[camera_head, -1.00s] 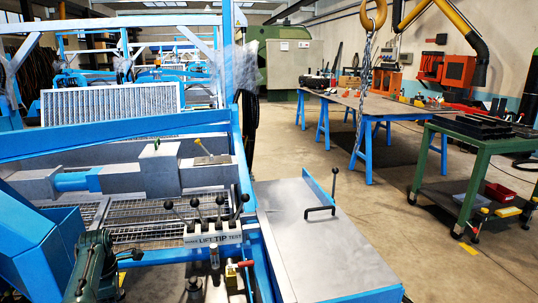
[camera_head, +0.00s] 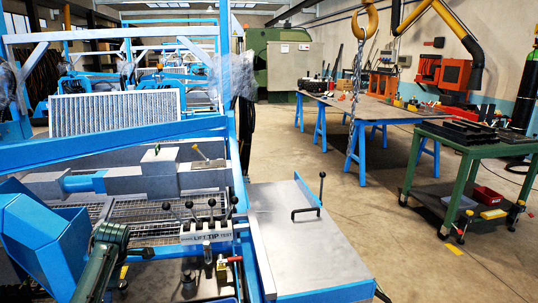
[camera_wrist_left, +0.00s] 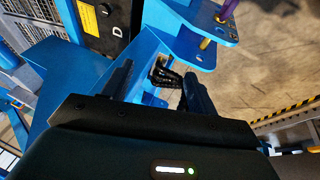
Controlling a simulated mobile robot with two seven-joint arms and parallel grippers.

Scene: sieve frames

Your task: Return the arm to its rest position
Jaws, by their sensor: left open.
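My left gripper (camera_wrist_left: 157,82) shows in the left wrist view with its two dark fingers apart. A small dark object (camera_wrist_left: 165,76) shows in the gap between the fingers, beyond them. I cannot tell what it is or how far away it is, and the fingers do not appear closed on it. Blue steel framework (camera_wrist_left: 165,22) lies past the fingertips. Neither gripper can be made out in the head view. My right gripper is in neither view.
A blue machine with a lever panel (camera_head: 207,232) and flat metal top (camera_head: 305,250) fills the near left and centre. A dark green metal part (camera_head: 108,240) stands beside it. A long table (camera_head: 372,108), green cart (camera_head: 463,165) and hanging hook (camera_head: 365,22) are right. Floor between is clear.

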